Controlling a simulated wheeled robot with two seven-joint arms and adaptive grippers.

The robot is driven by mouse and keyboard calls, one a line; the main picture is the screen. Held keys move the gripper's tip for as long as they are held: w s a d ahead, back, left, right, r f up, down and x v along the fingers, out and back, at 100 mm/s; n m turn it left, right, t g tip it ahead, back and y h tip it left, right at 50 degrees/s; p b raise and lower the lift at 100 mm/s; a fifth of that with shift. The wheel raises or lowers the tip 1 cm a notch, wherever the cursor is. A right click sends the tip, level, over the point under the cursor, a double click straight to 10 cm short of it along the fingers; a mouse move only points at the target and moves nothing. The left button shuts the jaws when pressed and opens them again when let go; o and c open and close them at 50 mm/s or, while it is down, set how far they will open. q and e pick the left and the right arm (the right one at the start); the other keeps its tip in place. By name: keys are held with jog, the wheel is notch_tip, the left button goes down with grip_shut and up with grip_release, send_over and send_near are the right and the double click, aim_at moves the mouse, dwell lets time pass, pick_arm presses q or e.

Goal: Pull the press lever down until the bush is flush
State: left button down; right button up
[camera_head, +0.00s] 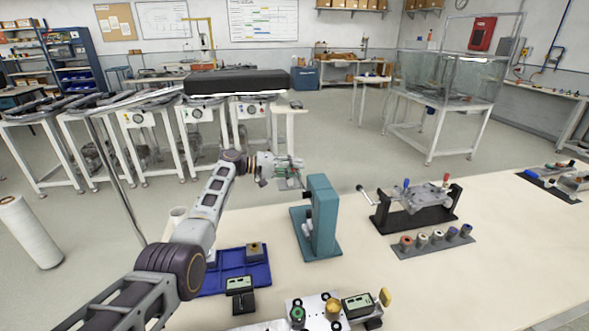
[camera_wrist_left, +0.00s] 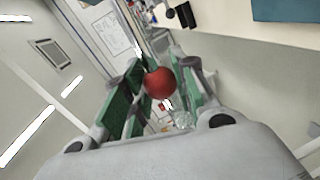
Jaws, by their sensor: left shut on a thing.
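The teal press (camera_head: 321,215) stands upright on its base plate on the table, in the middle of the head view. My left gripper (camera_head: 292,171) is beside the top of the press, on its left. In the left wrist view the red ball knob (camera_wrist_left: 159,83) of the press lever sits between the green finger pads, and the gripper is shut on it. The lever's rod is hard to make out, and the gripper hides the knob in the head view. I cannot make out the bush or whether it is flush. My right gripper is not in view.
A blue tray (camera_head: 262,275) lies left of the press. A black stand with a fixture (camera_head: 418,207) and a rack of several small bushes (camera_head: 436,241) are to its right. A white plate with parts (camera_head: 272,322) is in front. The table is bare between them.

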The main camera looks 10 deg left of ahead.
pick_arm(q)
jog(key=c, duration=1.1)
grip_release()
jog(key=shift+w+a, duration=0.15)
jog(key=v, duration=1.2)
